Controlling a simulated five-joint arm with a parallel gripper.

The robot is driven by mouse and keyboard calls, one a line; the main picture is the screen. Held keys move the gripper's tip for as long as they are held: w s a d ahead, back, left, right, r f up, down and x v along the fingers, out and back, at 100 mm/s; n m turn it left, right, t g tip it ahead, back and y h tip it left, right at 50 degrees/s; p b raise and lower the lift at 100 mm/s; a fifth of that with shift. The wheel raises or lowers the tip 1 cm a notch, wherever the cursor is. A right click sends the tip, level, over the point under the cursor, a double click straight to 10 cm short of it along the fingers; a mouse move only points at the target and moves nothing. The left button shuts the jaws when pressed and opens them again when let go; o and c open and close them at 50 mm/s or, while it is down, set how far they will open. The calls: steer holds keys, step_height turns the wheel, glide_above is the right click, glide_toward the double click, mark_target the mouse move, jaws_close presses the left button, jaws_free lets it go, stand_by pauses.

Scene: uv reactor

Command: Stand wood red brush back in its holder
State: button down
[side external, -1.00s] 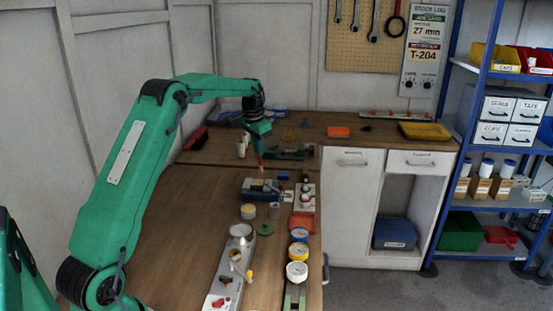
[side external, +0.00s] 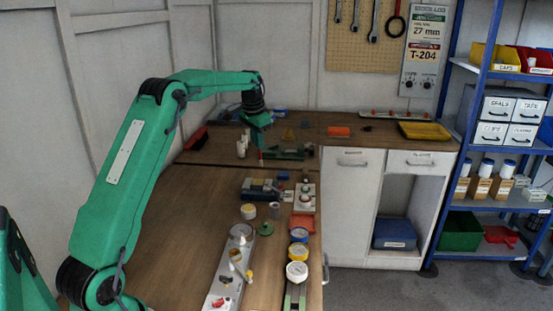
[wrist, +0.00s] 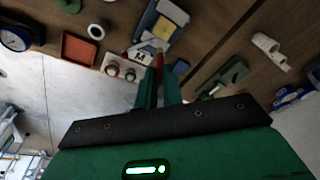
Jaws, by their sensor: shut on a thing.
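My gripper (side external: 261,148) is shut on the red brush (wrist: 159,61), which shows as a narrow red piece between the green fingers in the wrist view. The fingers (wrist: 160,85) hide most of the brush, so its bristle end is not clear. The gripper hangs above the bench, beyond a dark blue-grey box (side external: 258,190) in the side view. That box (wrist: 150,22) with a yellow pad lies ahead of the fingertips in the wrist view. I cannot tell which item is the brush's holder.
A white block with round knobs (side external: 305,199), a red tray (side external: 302,223) and several gauges (side external: 298,252) line the bench's right side. A green fixture (side external: 290,154) stands right of the gripper, white cylinders (side external: 241,149) left. The bench's near left is bare.

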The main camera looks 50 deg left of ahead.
steer(key=s+d+m+g+h, duration=0.1)
steer(key=s+d+g, duration=0.1)
steer(key=d, duration=0.9)
steer(key=shift+d+r+m, duration=0.15)
steer(key=shift+r+m, duration=0.1)
steer(key=shift+m, duration=0.05)
steer(key=shift+s+f, duration=0.1)
steer(key=shift+f, duration=0.15)
steer(key=shift+f, duration=2.65)
step_height(320, 180, down, 6)
stand_by(2.8)
steer(key=c, duration=1.5)
jaws_free()
steer(key=shift+o, duration=0.2)
